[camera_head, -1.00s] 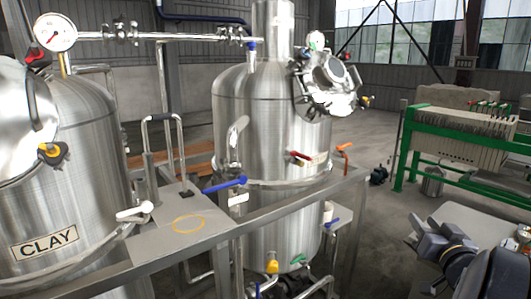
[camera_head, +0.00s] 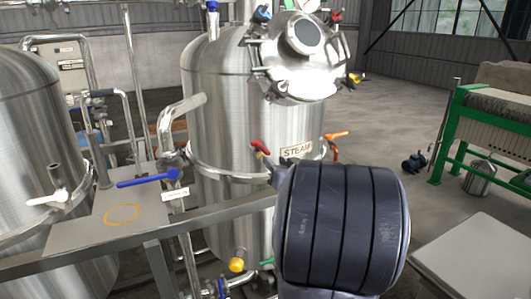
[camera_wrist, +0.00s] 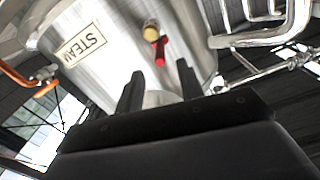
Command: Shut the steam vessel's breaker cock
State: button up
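The steam vessel (camera_head: 225,110) is a steel tank with a STEAM plate (camera_head: 297,150), seen again in the wrist view (camera_wrist: 84,44). A red-handled cock (camera_head: 260,147) sits left of the plate; in the wrist view its red handle (camera_wrist: 160,50) hangs from a brass-yellow body. An orange-handled cock (camera_head: 337,135) is right of the plate. I cannot read which is the breaker cock. My gripper (camera_wrist: 160,69) is open and empty, its fingers pointing toward the red handle, apart from it. In the head view my arm hides most of the gripper.
A blue lever (camera_head: 147,180) and a white lever (camera_head: 47,199) sit by the bench plate at left. A steel rail (camera_head: 215,222) crosses in front of the vessel.

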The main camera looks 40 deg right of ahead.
aim_at(266, 149)
jog(key=x, duration=0.7)
jog(key=shift+w+d+p, duration=0.15)
jog(key=shift+w+p, duration=0.15)
jog(key=shift+c, duration=0.5)
grip_shut()
